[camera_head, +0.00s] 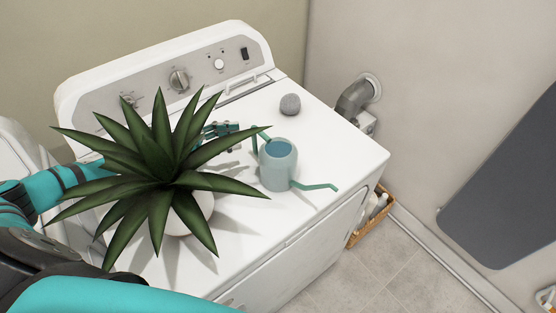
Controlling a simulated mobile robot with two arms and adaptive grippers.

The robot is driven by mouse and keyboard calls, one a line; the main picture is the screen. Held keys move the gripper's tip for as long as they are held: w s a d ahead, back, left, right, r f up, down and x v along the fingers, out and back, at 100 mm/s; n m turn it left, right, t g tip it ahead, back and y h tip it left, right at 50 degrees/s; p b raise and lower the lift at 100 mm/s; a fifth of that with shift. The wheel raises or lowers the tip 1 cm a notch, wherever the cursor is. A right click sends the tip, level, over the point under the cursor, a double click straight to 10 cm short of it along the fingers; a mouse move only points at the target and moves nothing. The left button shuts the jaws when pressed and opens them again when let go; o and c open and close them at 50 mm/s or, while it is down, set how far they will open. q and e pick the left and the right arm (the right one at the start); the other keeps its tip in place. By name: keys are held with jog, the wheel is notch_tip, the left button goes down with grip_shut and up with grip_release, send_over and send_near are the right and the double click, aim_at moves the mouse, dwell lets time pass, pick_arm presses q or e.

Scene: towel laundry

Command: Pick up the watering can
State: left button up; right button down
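The watering can (278,165) is pale blue-green and stands upright on the white washer top. Its spout points right and its thin handle (254,137) is on the left side. My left gripper (236,138) is just left of the handle, apart from it, partly hidden by plant leaves. Its fingers look spread, with nothing seen between them. My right gripper is not in view.
A spiky green plant (160,160) in a white pot (192,212) stands left of the can, over my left forearm. A grey stone-like object (290,105) lies behind the can. The washer top (335,150) is clear on the right. A wicker basket (362,232) is on the floor.

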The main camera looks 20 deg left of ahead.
pick_arm(q)
jog(key=p+x, duration=0.1)
jog(key=x, duration=0.3)
jog(key=shift+w+d, duration=0.1)
grip_shut()
